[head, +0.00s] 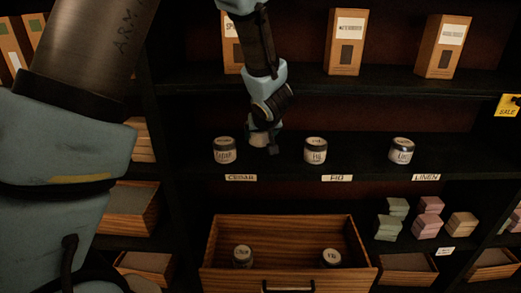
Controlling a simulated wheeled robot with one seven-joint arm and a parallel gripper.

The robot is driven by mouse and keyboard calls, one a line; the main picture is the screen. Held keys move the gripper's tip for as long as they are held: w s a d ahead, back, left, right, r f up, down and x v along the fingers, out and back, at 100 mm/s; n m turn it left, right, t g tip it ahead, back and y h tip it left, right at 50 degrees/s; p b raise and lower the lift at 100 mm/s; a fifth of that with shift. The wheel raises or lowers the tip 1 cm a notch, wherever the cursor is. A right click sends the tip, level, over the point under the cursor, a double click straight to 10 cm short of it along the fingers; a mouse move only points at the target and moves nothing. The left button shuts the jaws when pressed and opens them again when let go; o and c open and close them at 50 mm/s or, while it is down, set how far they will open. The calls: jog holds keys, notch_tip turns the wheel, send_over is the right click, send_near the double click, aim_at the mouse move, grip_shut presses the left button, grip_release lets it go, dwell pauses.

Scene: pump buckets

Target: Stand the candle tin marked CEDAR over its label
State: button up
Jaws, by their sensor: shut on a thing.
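A small dark candle tin with a pale label and lid (225,151), its lettering blurred but seeming to read CEDAR, stands upright on the middle shelf. It is behind and slightly left of the CEDAR shelf label (241,177). My gripper (267,145) points down just right of this tin, with a narrow gap in the picture. It is shut on a small pale thing, mostly hidden by the fingers; I cannot tell what it is.
Tins stand behind the FIG label (337,178) and LINEN label (426,177). Below, an open wooden drawer (290,222) juts out, holding two tins (243,256).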

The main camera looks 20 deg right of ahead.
aim_at(260, 160)
notch_tip(260, 160, down, 5)
jog(key=shift+f+b, duration=0.1)
jog(key=shift+b, duration=0.5)
jog(key=shift+w+d+f, duration=0.1)
jog(key=shift+w+f, duration=0.1)
jog(key=shift+f, duration=0.2)
jog(key=o, duration=1.5)
jog(key=shift+r, duration=0.1)
jog(key=shift+r, duration=0.1)
